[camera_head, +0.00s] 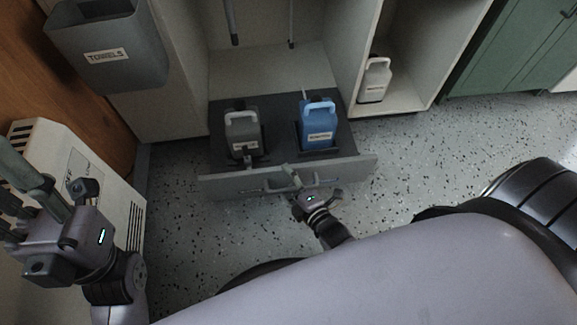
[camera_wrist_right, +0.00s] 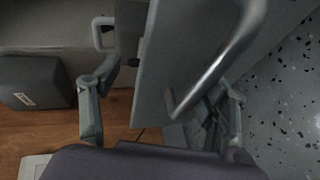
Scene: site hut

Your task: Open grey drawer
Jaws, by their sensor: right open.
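The grey drawer (camera_head: 345,171) is pulled out from the bottom of the white cabinet, with its inside visible from above. A grey jug (camera_head: 240,137) and a blue jug (camera_head: 318,133) stand upright in it. My right gripper (camera_head: 296,187) is at the bar handle on the drawer front. In the right wrist view my right gripper (camera_wrist_right: 160,98) is open, its fingers on either side of the drawer front (camera_wrist_right: 165,60) and the curved handle (camera_wrist_right: 217,72). I cannot tell if the fingers touch the handle. My left gripper (camera_head: 30,195) is at the left, away from the drawer.
A white heater-like box (camera_head: 95,175) stands at the left below a grey towels bin (camera_head: 105,55). A white jug (camera_head: 375,80) stands in the open compartment on the right. A green cabinet (camera_head: 515,55) is at the back right. The speckled floor (camera_head: 425,150) right of the drawer is clear.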

